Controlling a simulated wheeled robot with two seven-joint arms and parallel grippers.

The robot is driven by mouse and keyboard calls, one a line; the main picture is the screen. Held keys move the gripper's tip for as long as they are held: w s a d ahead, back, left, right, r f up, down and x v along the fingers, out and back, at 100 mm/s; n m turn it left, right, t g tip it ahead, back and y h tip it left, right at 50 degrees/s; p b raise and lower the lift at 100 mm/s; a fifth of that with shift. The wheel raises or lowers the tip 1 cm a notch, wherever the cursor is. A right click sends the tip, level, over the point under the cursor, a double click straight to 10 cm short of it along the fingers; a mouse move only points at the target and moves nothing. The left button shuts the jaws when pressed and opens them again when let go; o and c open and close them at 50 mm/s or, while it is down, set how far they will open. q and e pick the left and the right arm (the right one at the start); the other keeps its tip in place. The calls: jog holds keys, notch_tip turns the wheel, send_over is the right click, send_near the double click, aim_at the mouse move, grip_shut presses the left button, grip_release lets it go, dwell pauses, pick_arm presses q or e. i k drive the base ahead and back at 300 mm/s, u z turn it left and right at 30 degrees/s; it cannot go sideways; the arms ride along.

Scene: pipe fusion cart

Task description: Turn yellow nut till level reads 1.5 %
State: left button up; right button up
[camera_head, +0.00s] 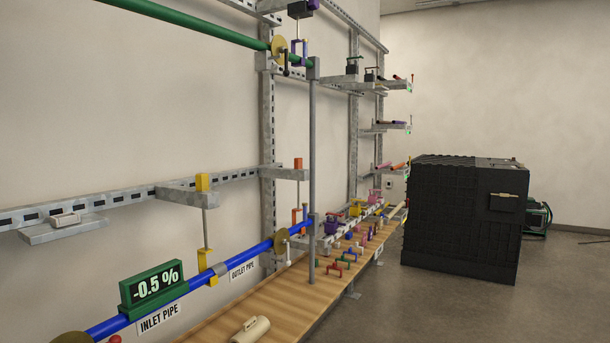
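The green level (153,289) sits on the blue inlet pipe (105,327) at lower left. Its display reads -0.5 %. The yellow nut (202,182) is at the top of a thin upright rod, at a grey bracket arm on the wall rail. The rod runs down to a yellow hanger (206,262) around the blue pipe, beside a grey coupling (220,269). The pipe rises to the right into the outlet pipe (262,248). Neither of my grippers shows in this view, and nothing is seen touching the nut.
An orange nut (298,163) tops another rod farther right. A wooden bench (222,318) below holds a cream cylinder (250,329) and several small coloured parts. A black cabinet (462,222) stands right; floor in front is clear.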

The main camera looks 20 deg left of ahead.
aim_at(201, 179)
jog(key=z, duration=0.55)
jog(key=i, duration=0.9)
jog(key=u, duration=1.4)
